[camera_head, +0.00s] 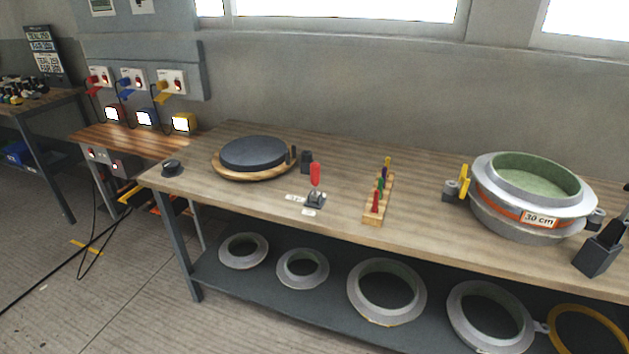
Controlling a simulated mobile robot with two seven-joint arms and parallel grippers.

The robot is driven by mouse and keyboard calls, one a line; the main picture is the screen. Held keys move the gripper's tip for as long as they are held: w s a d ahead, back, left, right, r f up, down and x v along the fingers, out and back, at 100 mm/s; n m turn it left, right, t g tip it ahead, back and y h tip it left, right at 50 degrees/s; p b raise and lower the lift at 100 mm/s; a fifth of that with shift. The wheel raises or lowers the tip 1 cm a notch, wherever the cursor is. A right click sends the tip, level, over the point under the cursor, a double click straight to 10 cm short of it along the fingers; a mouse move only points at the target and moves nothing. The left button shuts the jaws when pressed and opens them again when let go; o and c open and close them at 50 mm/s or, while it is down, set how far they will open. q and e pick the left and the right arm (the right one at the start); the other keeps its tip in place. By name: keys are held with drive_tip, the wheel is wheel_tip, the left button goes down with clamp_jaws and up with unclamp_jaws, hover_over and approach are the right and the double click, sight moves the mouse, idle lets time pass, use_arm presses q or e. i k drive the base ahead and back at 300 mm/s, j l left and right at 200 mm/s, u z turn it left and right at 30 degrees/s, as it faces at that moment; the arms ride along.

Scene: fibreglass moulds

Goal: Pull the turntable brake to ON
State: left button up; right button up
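The turntable (253,154) is a dark round disc on a wooden base, on the left part of the long workbench. A lever with a red handle (315,174) stands on a small dark base (316,199) to the right of the turntable, near the bench's front edge. The handle points up, nearly upright. Two small white labels lie by it, one to the left of the base (295,198) and one in front (308,212); their words are too small to read. Neither of my grippers is in view.
The workbench (350,215) has a wooden rack (372,218) of coloured tools, right of the lever. A large round mould (520,222) labelled 30 cm stands at right, with a dark block (597,258) before it. A black knob (172,168) sits at the left corner. Rings lie below.

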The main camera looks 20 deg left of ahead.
sight(314, 166)
drive_tip(key=i+l, duration=0.5)
drive_tip(key=l, duration=0.2)
drive_tip(key=i+l+u, duration=0.3)
drive_tip(key=l+u, duration=0.25)
drive_tip(key=i+l, duration=0.05)
